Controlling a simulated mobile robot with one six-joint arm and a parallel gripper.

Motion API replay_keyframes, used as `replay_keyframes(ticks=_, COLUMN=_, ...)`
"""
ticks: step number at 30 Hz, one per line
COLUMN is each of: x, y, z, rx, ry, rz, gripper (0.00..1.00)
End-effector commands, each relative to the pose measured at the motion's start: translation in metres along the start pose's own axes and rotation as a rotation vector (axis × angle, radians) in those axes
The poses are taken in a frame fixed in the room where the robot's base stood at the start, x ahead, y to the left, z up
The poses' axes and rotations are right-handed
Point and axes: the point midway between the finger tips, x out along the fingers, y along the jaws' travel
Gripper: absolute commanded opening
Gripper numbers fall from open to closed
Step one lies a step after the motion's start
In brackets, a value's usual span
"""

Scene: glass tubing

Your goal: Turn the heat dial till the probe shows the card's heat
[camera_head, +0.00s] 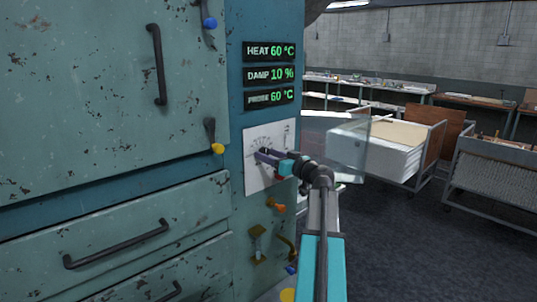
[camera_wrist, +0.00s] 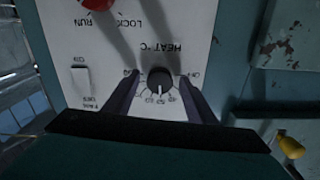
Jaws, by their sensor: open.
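The black heat dial (camera_wrist: 160,80) sits on a white control panel (camera_wrist: 110,50), upside down in the wrist view, under the printed word HEAT. Its white pointer mark is at the numbered side of the scale. My gripper (camera_wrist: 161,90) is open, one finger on each side of the dial; contact is not clear. In the head view my gripper (camera_head: 264,156) is at the panel and hides most of the dial. The heat display (camera_head: 270,51) reads 60 °C and the probe display (camera_head: 270,97) reads 60 °C. No heat card can be made out.
The damp display (camera_head: 270,74) reads 10 %. A white rocker switch (camera_wrist: 82,80) and a red knob (camera_wrist: 98,3) flank the dial. A clear pane (camera_head: 340,140) stands right of my gripper. Carts (camera_head: 395,150) stand farther right on open floor.

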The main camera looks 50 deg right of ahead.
Motion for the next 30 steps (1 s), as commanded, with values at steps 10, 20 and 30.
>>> replay_keyframes(ticks=10, x=0.0023, y=-0.0001, z=0.0001, rx=0.000, ry=0.000, rz=0.000, gripper=0.51)
replay_keyframes(ticks=20, x=0.0021, y=0.0001, z=0.0001, rx=0.001, ry=0.000, rz=0.000, gripper=0.10)
replay_keyframes(ticks=30, x=0.0020, y=0.0006, z=0.0022, rx=0.089, ry=0.002, rz=0.001, gripper=0.10)
